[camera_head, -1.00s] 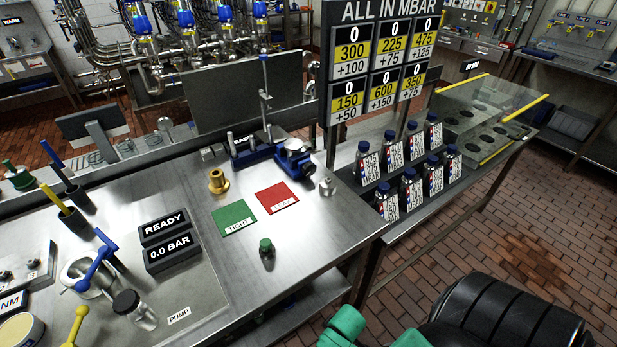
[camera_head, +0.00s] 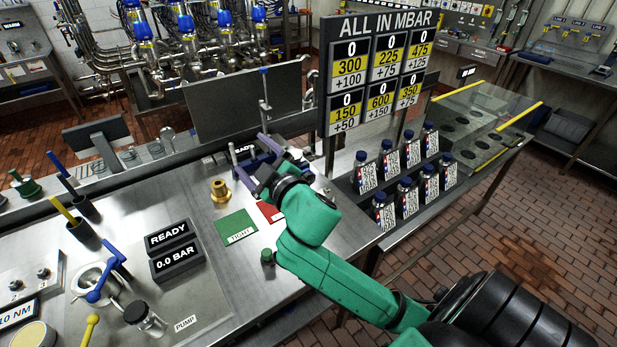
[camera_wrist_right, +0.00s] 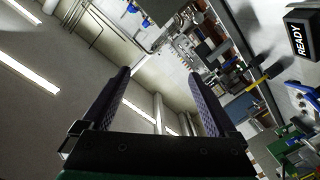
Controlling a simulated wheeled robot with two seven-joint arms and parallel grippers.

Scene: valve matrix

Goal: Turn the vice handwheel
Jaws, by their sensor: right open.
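My right gripper (camera_head: 250,154) reaches over the far part of the steel bench, in front of the vice. Its two dark purple fingers are apart. In the right wrist view the gripper (camera_wrist_right: 158,78) is also open, with nothing between the fingers; the wall and lamps show beyond. The blue vice (camera_head: 243,154) stands at the bench's back edge, mostly covered by the gripper and green wrist. I cannot make out its handwheel now, nor whether a finger touches the vice. My left gripper is not in view.
A brass fitting (camera_head: 220,190) and a green mat (camera_head: 236,227) lie left of my arm; a red mat (camera_head: 268,212) is partly under it. A small green-topped part (camera_head: 267,257) stands close to my forearm. Several bottles (camera_head: 408,195) stand on the right, below the pressure board (camera_head: 375,75).

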